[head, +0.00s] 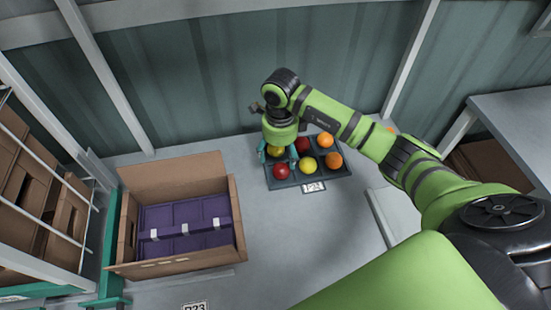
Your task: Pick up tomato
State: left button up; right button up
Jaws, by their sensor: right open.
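A dark tray (340,181) of tomatoes sits on the grey table near the back wall. In it I see a red tomato (281,171) at the front left, a yellow tomato (308,165) at the front middle and an orange tomato (333,160) at the front right. Behind them are another orange tomato (325,140), a red tomato (302,144) and a yellow tomato (275,151). My right gripper (277,157) points down over the tray's left side, open, its fingers around or just above the back-left yellow tomato, which it partly hides. My left gripper is not in view.
An open cardboard box (178,172) with purple inserts (185,226) stands left of the tray. A rack with cardboard boxes (45,190) is at the far left. A grey table (515,125) stands at the right. The table between box and tray is clear.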

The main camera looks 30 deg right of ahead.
aim_at(280, 166)
jog(key=f+p, duration=0.1)
jog(key=s+f+p, duration=0.1)
jog(key=f, duration=0.1)
jog(key=shift+s+a, duration=0.1)
jog(key=shift+a, duration=0.05)
notch_tip(280, 166, down, 2)
jog(key=shift+f, duration=0.1)
jog(key=shift+w+f, duration=0.25)
jog(key=c, duration=0.8)
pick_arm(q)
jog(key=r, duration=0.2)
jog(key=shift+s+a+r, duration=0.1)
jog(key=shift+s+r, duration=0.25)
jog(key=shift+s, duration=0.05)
pick_arm(e)
jog(key=shift+c, duration=0.4)
